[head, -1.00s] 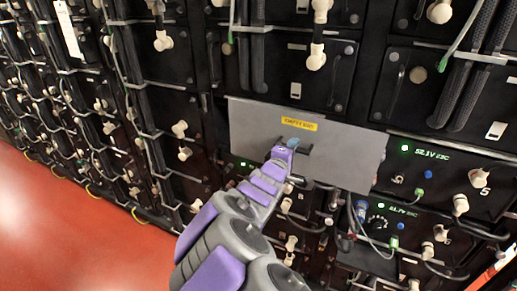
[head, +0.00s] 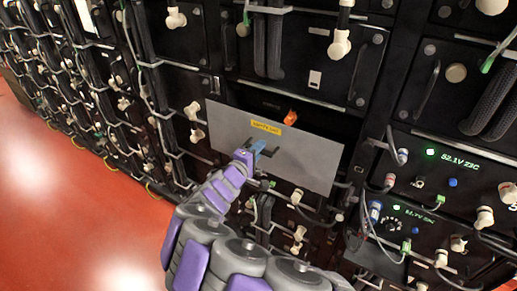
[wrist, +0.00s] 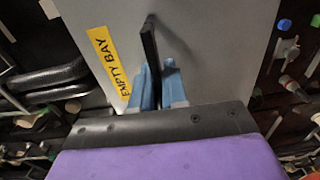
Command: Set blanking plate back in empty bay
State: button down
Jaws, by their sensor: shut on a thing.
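The blanking plate (head: 290,160) is a flat grey panel with a yellow "EMPTY BAY" label (head: 266,127) and a black handle. It also fills the upper middle of the wrist view (wrist: 215,40). My gripper (head: 252,152) is shut on the plate's black handle (wrist: 151,50), with blue fingertips on either side of it. The plate is held in front of the rack, slightly tilted. A dark opening (head: 262,98), seemingly the empty bay, shows above the plate's top edge, with an orange item (head: 291,117) at its edge. The plate hides the rest of it.
Battery modules with white connectors, handles and cables surround the plate. To the right are units with green displays (head: 458,160) and loose cables. Below the plate hang more cables and connectors (head: 297,196). The red floor (head: 90,220) at left is clear.

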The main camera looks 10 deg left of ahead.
jog(key=shift+s+b, duration=0.15)
jog(key=shift+b, duration=0.2)
jog(key=b+x, duration=0.5)
jog(key=x, duration=1.1)
jog(key=shift+r, duration=0.15)
jog(key=shift+f, duration=0.35)
dwell(0.6)
jog(key=shift+p, duration=0.4)
jog(key=shift+f+g+p, duration=0.15)
jog(key=shift+g+p, duration=0.15)
jog(key=shift+g, duration=0.1)
dwell(0.3)
